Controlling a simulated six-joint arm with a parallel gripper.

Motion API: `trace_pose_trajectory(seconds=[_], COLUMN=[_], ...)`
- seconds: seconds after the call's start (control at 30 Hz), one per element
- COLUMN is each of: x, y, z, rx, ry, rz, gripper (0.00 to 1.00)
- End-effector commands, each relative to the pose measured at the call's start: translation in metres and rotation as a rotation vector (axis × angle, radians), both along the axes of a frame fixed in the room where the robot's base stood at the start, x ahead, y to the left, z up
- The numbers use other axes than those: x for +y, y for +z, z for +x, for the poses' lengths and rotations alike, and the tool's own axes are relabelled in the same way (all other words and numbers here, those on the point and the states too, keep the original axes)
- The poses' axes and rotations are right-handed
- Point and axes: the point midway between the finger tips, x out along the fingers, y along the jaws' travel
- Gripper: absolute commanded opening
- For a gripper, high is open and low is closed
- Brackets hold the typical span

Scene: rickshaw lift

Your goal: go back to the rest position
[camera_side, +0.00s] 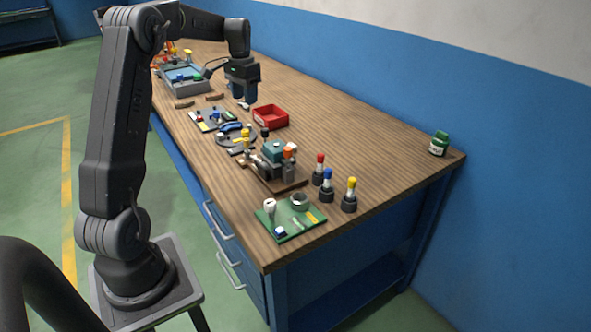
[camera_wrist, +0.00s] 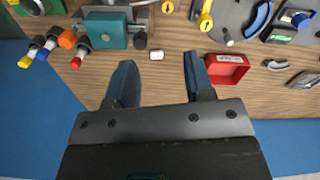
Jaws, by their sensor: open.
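My gripper (camera_side: 244,103) hangs above the wooden workbench (camera_side: 370,125), past the middle of its length, with my arm stretched out toward the bench's far end. In the wrist view my gripper (camera_wrist: 160,68) has its two dark fingers spread apart with nothing between them. Bare wood shows below the fingers. A red open bin (camera_side: 270,116) stands on the bench near my gripper. The bin also shows in the wrist view (camera_wrist: 228,70), just right of the right finger.
A fixture with a teal block (camera_side: 272,152) stands nearer the bench's front end. Red, blue and yellow-topped pegs (camera_side: 328,186) and a green board (camera_side: 290,219) are beside it. A grey tray (camera_side: 183,88) lies farther back. A green jar (camera_side: 438,143) stands at the right corner.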

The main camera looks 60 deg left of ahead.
Motion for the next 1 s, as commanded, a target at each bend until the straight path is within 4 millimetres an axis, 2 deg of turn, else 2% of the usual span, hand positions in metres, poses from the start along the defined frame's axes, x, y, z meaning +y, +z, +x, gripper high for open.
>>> trace_pose_trajectory(seconds=[0.13,0.27,0.3,0.43,0.6,0.7,0.8,0.9,1.0], x=[-0.061,-0.133,-0.154,-0.218,-0.288,-0.319,-0.340,-0.354,-0.360], y=[0.033,0.059,0.065,0.078,0.079,0.072,0.061,0.051,0.044], z=[0.003,-0.008,-0.014,-0.042,-0.091,-0.123,-0.151,-0.171,-0.182], rx=[-0.050,-0.113,-0.134,-0.206,-0.308,-0.366,-0.416,-0.451,-0.472], ry=[-0.038,-0.075,-0.087,-0.121,-0.168,-0.194,-0.213,-0.228,-0.234], rz=[0.039,0.074,0.082,0.100,0.103,0.092,0.078,0.064,0.055], gripper=[0.48,0.48,0.48,0.48,0.48,0.48,0.48,0.48,0.48])
